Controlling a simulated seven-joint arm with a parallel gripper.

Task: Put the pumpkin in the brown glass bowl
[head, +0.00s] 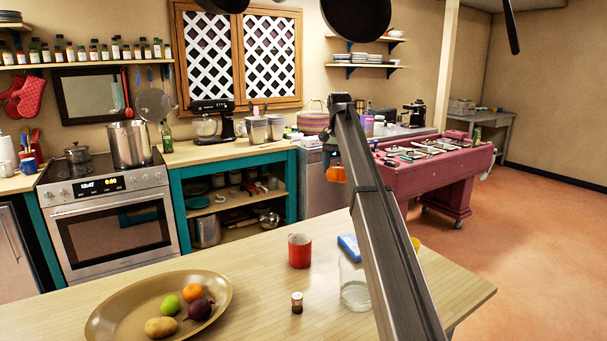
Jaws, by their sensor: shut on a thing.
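The brown glass bowl (112,318) is a wide, shallow oval dish on the wooden counter at lower left. It holds an orange fruit, a green fruit, a dark purple vegetable and a potato. My gripper (335,163) hangs small and dark below the far end of my raised arm, right of centre. It is shut on a small orange thing, which looks like the pumpkin (335,174). The pumpkin is held in the air, well up and to the right of the bowl in the picture. My gripper's fingers are too small to make out clearly.
A red mug (299,251), a small dark jar (297,302) and a clear glass jar (354,292) stand on the counter right of the bowl. A blue item (349,246) lies behind the glass jar. Counter between bowl and mug is clear. Dark pans (357,15) hang overhead.

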